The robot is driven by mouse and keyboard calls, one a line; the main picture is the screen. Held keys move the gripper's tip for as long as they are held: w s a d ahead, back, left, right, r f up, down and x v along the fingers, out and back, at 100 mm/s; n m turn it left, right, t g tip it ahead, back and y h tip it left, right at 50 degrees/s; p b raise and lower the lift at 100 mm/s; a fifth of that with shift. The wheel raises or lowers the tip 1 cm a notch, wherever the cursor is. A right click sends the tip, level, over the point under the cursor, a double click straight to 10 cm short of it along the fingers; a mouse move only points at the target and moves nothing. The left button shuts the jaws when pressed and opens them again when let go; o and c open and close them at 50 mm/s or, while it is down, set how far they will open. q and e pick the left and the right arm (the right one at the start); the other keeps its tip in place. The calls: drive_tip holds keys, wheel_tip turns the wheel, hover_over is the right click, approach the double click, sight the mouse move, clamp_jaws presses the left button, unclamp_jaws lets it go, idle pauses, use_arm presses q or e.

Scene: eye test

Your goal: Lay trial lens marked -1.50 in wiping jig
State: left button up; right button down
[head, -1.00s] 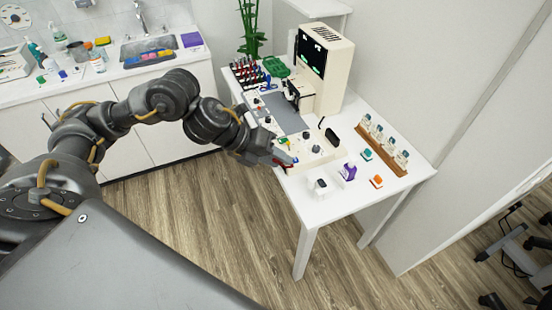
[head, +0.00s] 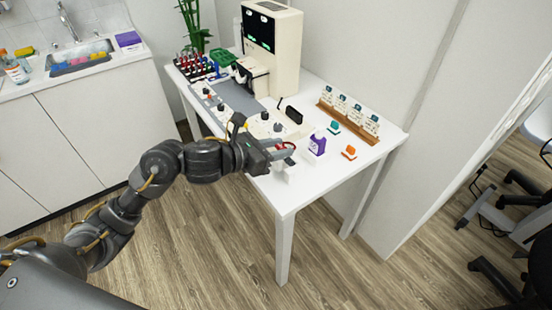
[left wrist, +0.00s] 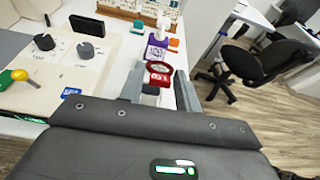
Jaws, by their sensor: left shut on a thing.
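My left gripper (head: 284,153) is shut on a red-rimmed trial lens (head: 287,146) above the table's front corner. In the left wrist view the red lens (left wrist: 159,72) sits between the two grey fingertips (left wrist: 158,90); its marking is too small to read. A small white block (head: 281,172), perhaps the wiping jig, stands on the table just below the gripper and is partly hidden by it. I cannot tell whether the lens touches it. My right gripper is not in view.
A purple-labelled bottle (head: 318,145) stands close beyond the lens, with teal (head: 334,128) and orange (head: 349,153) items nearby.

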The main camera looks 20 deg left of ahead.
sight(288, 167)
use_arm(q)
drive_tip(key=shift+w+f, duration=0.1)
drive_tip(key=shift+f, duration=0.2)
drive_tip(key=shift+a, duration=0.1)
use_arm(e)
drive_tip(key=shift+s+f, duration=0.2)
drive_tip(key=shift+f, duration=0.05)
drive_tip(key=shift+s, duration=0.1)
use_arm(q)
drive_tip(key=shift+f+b, duration=0.7)
drive_tip(key=shift+f, duration=0.2)
drive_tip(key=shift+f+b, duration=0.3)
drive_tip(key=shift+f, duration=0.55)
drive_tip(key=shift+f+b, duration=0.3)
drive_tip(key=shift+b, duration=0.25)
drive_tip(key=shift+f+b, duration=0.2)
drive_tip(key=shift+b, duration=0.15)
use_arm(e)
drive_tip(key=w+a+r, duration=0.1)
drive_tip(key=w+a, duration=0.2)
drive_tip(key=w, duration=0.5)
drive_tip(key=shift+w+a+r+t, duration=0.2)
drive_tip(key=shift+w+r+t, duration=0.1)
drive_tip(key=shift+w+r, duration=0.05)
